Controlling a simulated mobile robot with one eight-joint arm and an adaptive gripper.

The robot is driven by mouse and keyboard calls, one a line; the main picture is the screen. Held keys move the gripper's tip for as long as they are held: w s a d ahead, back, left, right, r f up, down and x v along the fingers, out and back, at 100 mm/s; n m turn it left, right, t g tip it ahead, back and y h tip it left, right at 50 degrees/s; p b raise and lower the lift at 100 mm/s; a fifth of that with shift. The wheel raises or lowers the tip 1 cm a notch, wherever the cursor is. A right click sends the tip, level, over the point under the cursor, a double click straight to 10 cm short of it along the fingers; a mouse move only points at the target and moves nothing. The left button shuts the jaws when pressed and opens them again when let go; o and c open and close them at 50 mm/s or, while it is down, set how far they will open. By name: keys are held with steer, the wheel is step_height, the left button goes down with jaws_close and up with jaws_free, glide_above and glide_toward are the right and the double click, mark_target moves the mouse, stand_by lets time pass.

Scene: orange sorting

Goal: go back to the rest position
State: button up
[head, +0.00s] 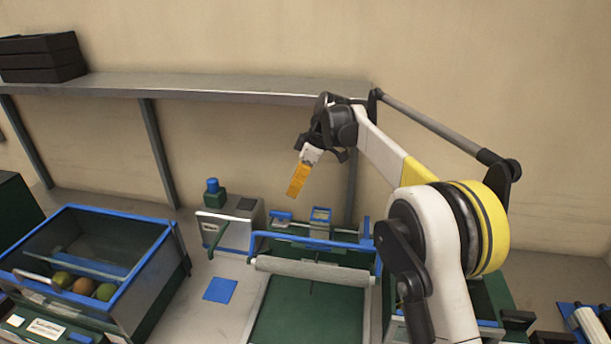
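My gripper (299,178) hangs in the air at the end of my raised arm, in the middle of the head view. It points down and a little left, in front of the wall and above the bench. A white and orange-yellow piece shows at its end. I cannot tell whether this is part of the gripper or something in it, and the fingers are too small to judge. My arm comes up from the lower right and bends at a raised elbow. The gripper is well clear of the bench.
A blue-rimmed bin (160,262) with several oranges or greenish fruits (83,286) stands at the left. A green conveyor belt (305,315) lies below the gripper. A grey shelf (220,86) runs along the wall with a black crate (42,58). A blue square (220,290) lies on the bench.

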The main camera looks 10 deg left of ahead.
steer(key=s+d+r+m+t+h+b, duration=0.1)
steer(key=s+d+r+m+b, duration=0.2)
steer(key=d, duration=0.5)
steer(key=s+d+r+m+t+b, duration=0.1)
steer(key=s+d+r+m+t, duration=0.1)
steer(key=s+d+m, duration=0.5)
steer(key=s+d+r+t+h+b, duration=0.1)
steer(key=s+d+r+b, duration=0.15)
steer(key=d, duration=0.75)
steer(key=s+d+f+m+t+b, duration=0.1)
steer(key=s+d+f+m, duration=0.2)
steer(key=s+d+f, duration=0.2)
steer(key=s+d+f+m+t+h+b, duration=0.1)
steer(key=s+d+f+m, duration=0.2)
steer(key=s, duration=0.7)
steer(key=s+d+f+m+t+h+b, duration=0.1)
steer(key=s+d+f+m+b, duration=0.1)
steer(key=s+d+f, duration=0.5)
steer(key=shift+s+d+m, duration=0.2)
steer(key=shift+d+m, duration=0.15)
steer(key=shift+m, duration=0.05)
steer(key=shift+t, duration=0.3)
